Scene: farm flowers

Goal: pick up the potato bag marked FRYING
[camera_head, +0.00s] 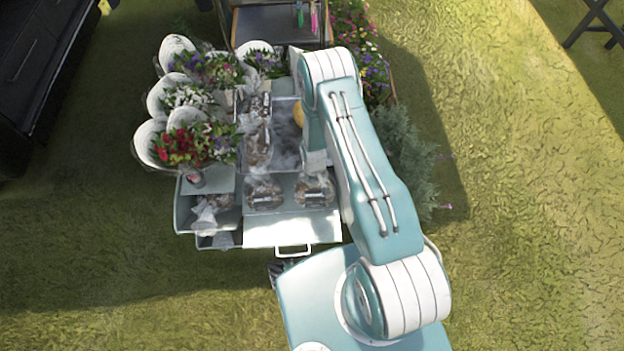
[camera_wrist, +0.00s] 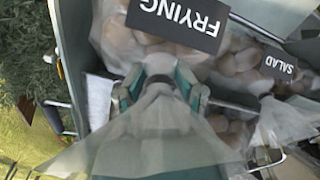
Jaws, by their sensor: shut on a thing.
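The potato bag marked FRYING (camera_wrist: 143,48) fills the top middle of the wrist view, its dark label upside down. My gripper (camera_wrist: 160,88) is shut on the gathered clear plastic neck of this bag, and the loose plastic top fans out below the fingers. In the head view my arm reaches down over the cart and hides the gripper. A potato bag (camera_head: 314,190) shows there beside my arm, but its label is too small to read. I cannot tell whether the FRYING bag is lifted off its tray.
A potato bag marked SALAD (camera_wrist: 272,78) lies close on the right in the wrist view. In the head view another bag (camera_head: 263,194) sits beside it on the cart (camera_head: 290,229). Wrapped bouquets (camera_head: 190,145) stand on the left, and a green bush (camera_head: 405,150) on the right.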

